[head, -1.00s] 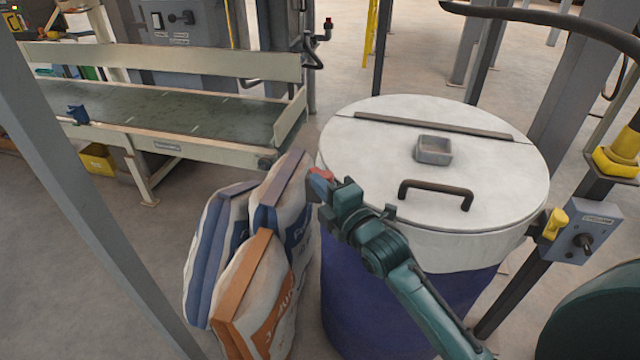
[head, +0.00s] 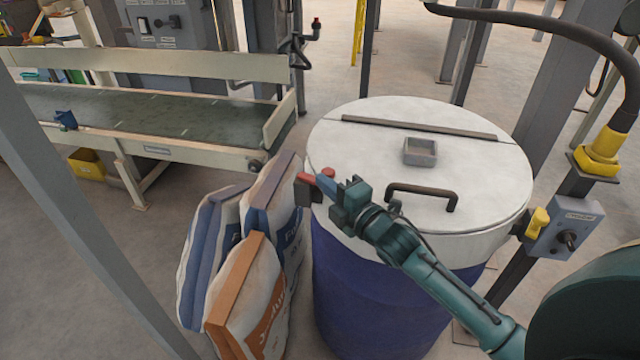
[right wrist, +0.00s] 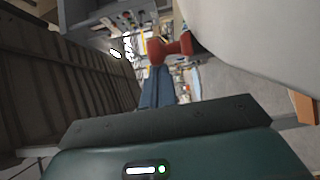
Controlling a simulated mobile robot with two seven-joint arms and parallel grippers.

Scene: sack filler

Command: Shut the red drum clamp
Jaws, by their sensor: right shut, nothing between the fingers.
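The red drum clamp (head: 308,180) sits at the left rim of the white-topped blue drum (head: 345,290). It shows as a red piece with a dark block. In the right wrist view the red clamp (right wrist: 172,47) is just beyond my fingertips, beside the drum's white side (right wrist: 255,45). My right gripper (head: 325,185) is shut and empty, its blue fingers close to the clamp. The fingers (right wrist: 158,78) also show together in the right wrist view. I cannot tell whether they touch the clamp. The white lid (head: 350,150) lies flat on the drum. My left gripper is not in view.
Several filled sacks (head: 250,290) lean together left of the drum. A conveyor (head: 160,115) stands at the back left. A grey switch box (head: 565,228) and a yellow-collared hose (head: 600,150) are at the right. The lid has a dark handle (head: 425,190) and a small grey box (head: 420,151).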

